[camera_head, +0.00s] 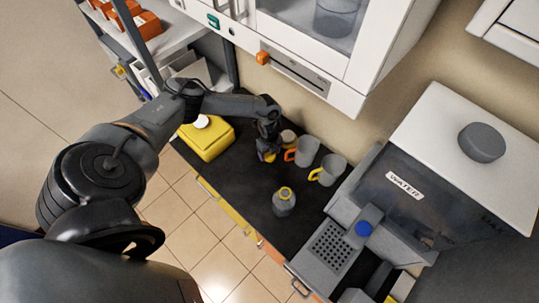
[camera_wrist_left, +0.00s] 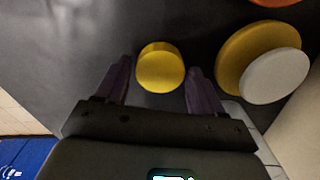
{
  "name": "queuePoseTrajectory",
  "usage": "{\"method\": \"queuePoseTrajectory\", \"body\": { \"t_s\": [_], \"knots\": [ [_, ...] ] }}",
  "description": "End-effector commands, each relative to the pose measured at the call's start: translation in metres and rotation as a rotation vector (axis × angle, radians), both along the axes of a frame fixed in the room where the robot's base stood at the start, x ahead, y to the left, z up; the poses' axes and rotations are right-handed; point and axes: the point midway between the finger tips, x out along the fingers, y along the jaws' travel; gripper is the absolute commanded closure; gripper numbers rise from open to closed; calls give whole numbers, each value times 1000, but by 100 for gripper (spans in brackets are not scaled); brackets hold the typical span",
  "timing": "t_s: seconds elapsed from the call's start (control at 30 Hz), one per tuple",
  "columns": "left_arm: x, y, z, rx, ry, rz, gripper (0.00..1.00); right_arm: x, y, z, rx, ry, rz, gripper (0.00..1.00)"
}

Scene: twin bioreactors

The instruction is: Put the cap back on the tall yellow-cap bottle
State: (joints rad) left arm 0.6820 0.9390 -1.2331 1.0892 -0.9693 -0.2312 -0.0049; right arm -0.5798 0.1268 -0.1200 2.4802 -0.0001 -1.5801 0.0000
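A small round yellow cap (camera_wrist_left: 160,67) shows between the fingertips of my left gripper (camera_wrist_left: 158,82) in the wrist view, with dark gaps on both sides. The cap (camera_head: 270,157) shows only partly below the left gripper (camera_head: 266,150) in the head view, low over the black counter. The left gripper is open around the cap. A grey bottle (camera_head: 284,203) with a yellow ring at its top stands upright on the counter, nearer the front edge and apart from the gripper. My right gripper is not in view.
A grey mug with an orange handle (camera_head: 307,150) and one with a yellow handle (camera_head: 330,169) stand right of the gripper. A yellow box (camera_head: 207,139) is left. A pale-topped round item (camera_head: 288,136) stands behind the gripper. The water machine (camera_head: 410,190) bounds the right.

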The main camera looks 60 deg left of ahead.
Motion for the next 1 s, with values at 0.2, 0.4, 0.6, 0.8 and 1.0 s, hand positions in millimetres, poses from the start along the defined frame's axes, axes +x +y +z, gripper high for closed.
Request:
{"method": "queuePoseTrajectory", "body": {
  "t_s": [0.2,0.4,0.6,0.8,1.0],
  "knots": [
    [0,0,0,0,0,0,66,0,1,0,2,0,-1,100],
    [0,0,0,0,0,0,74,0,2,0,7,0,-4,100],
    [1,1,7,0,-2,2,75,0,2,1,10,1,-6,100],
    [1,1,35,0,-3,0,75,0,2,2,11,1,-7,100],
    [1,1,69,0,-4,-1,75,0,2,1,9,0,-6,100]
  ]
}}
